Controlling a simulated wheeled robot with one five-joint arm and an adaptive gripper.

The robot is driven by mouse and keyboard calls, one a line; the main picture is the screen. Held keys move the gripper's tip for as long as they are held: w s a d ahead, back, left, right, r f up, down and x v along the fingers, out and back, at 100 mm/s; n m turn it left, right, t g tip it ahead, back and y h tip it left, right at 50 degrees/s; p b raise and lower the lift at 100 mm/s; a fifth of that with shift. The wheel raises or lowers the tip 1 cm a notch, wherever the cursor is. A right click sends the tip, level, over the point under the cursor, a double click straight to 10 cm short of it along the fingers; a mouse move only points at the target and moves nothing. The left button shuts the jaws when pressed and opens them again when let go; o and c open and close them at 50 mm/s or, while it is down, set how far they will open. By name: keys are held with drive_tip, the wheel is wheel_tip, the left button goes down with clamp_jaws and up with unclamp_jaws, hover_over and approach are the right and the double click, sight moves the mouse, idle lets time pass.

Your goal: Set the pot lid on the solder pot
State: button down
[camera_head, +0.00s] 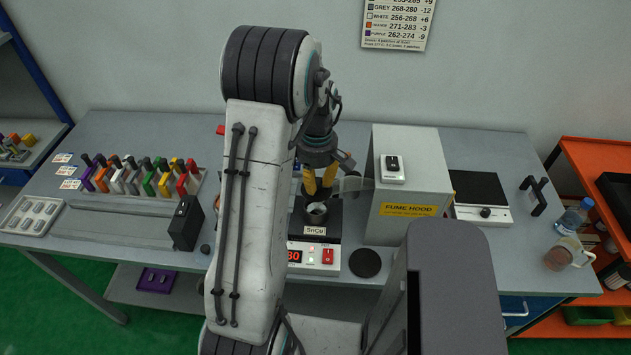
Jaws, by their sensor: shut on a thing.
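The solder pot (314,232) is a dark block labelled SnCu with a red display and a red switch on its front. A small silvery round piece (316,214) shows at its top; I cannot tell if it is the pot's mouth or something held. My gripper (319,192), with yellow fingers, points down just above it. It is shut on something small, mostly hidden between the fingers. A flat dark disc (365,262) lies on the table to the right of the pot's front; it may be the pot lid, but no knob is clear.
The fume hood (404,190) stands close to the right of my gripper. A black-topped plate (480,190), a bottle (573,216) and a mug (563,254) are farther right. A rack of coloured tools (140,178) and a black box (186,224) are left. My arm hides the middle.

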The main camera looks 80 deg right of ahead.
sight(317, 190)
drive_tip(key=shift+f+b, duration=1.05)
drive_tip(key=shift+f, duration=0.75)
drive_tip(key=shift+f+b, duration=0.95)
drive_tip(key=shift+b, duration=0.15)
drive_tip(key=shift+f+b, duration=0.4)
drive_tip(key=shift+b, duration=0.05)
drive_tip(key=shift+c, duration=2)
unclamp_jaws()
drive_tip(key=shift+r, duration=0.1)
drive_tip(key=shift+r+p, duration=2.55)
drive_tip(key=shift+r, duration=0.9)
